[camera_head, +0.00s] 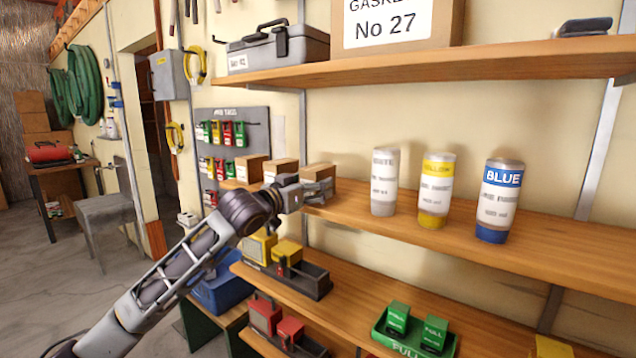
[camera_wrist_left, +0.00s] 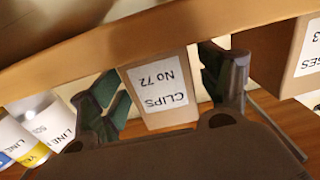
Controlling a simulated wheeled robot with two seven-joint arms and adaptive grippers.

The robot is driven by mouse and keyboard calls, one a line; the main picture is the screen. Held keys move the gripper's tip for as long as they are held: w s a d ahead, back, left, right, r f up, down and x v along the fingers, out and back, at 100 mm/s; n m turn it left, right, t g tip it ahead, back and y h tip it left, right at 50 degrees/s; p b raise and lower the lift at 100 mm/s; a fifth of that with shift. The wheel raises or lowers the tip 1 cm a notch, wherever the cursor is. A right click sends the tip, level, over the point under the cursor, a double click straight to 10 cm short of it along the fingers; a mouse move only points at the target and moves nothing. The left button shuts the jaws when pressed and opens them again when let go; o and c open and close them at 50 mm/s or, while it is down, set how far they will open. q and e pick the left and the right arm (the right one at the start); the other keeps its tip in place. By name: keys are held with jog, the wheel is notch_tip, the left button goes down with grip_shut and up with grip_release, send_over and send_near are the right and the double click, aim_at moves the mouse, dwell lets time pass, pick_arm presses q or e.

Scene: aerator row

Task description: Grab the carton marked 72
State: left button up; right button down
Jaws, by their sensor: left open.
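The carton marked 72 is a small brown box whose white label reads "CLIPS No 72" upside down in the left wrist view (camera_wrist_left: 158,88). In the head view it is the rightmost of three small cartons (camera_head: 321,170) on the middle shelf, partly hidden by my gripper. My left gripper (camera_head: 316,190) is in front of it. In the left wrist view its open fingers (camera_wrist_left: 165,95) stand one on each side of the carton, with no clear contact visible. My right gripper is not in view.
Another labelled carton (camera_wrist_left: 300,60) is close beside one finger. White (camera_head: 384,182), yellow (camera_head: 436,190) and blue (camera_head: 499,200) cylinders stand right of the carton on the same shelf. An upper shelf (camera_head: 430,65) overhangs. Bins with small boxes are on lower shelves.

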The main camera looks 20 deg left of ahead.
aim_at(317, 166)
pick_arm(q)
jog(key=shift+x, duration=1.25)
jog(key=shift+w+d+r, duration=0.1)
jog(key=shift+w, duration=0.2)
jog(key=c, duration=1.4)
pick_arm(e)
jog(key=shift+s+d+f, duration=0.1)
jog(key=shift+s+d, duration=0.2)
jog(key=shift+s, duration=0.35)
pick_arm(q)
jog(key=shift+r, duration=0.1)
